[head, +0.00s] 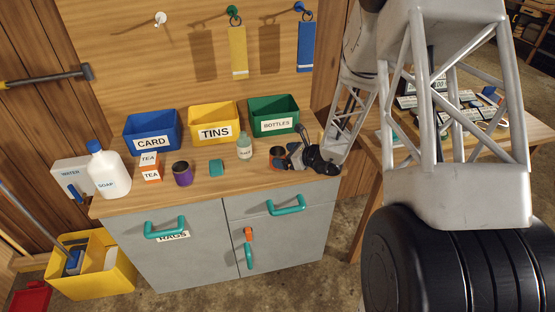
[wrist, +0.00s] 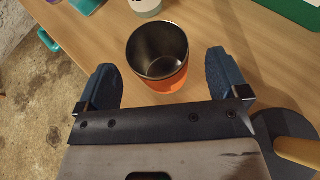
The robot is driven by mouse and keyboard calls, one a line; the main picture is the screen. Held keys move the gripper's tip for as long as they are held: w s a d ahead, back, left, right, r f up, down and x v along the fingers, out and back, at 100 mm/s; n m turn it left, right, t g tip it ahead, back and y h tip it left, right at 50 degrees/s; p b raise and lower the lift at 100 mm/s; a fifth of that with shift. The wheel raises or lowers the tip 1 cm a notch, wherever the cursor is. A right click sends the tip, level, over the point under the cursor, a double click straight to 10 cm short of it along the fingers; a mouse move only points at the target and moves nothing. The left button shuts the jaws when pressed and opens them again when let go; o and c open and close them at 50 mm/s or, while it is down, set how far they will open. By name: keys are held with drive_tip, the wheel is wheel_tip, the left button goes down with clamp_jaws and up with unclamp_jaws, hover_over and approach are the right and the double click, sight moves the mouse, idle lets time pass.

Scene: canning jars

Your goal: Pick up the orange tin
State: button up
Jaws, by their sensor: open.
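The orange tin (wrist: 160,62) stands upright and open-topped on the wooden counter, its inside dark metal and empty. In the wrist view it is between the two blue fingertips of my gripper (wrist: 164,82), which is open with a gap on both sides of the tin. In the head view the tin (head: 277,151) is at the right part of the counter, partly hidden by my gripper (head: 288,157). I see no contact between the fingers and the tin.
A pale bottle (head: 244,146), a teal block (head: 216,168) and a purple cup (head: 182,174) stand left of the tin. Blue, yellow (head: 215,113) and green bins (head: 274,108) line the back. A dark round thing with a wooden handle (wrist: 297,151) lies right of my gripper.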

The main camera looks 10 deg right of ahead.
sight(279, 152)
drive_tip(key=shift+x, duration=1.65)
drive_tip(key=c, duration=1)
drive_tip(key=shift+r, duration=0.1)
drive_tip(key=shift+r, duration=1.65)
drive_tip(key=s+r, duration=0.1)
drive_tip(key=s, duration=1.5)
drive_tip(key=shift+r, duration=0.2)
drive_tip(key=shift+a, duration=0.1)
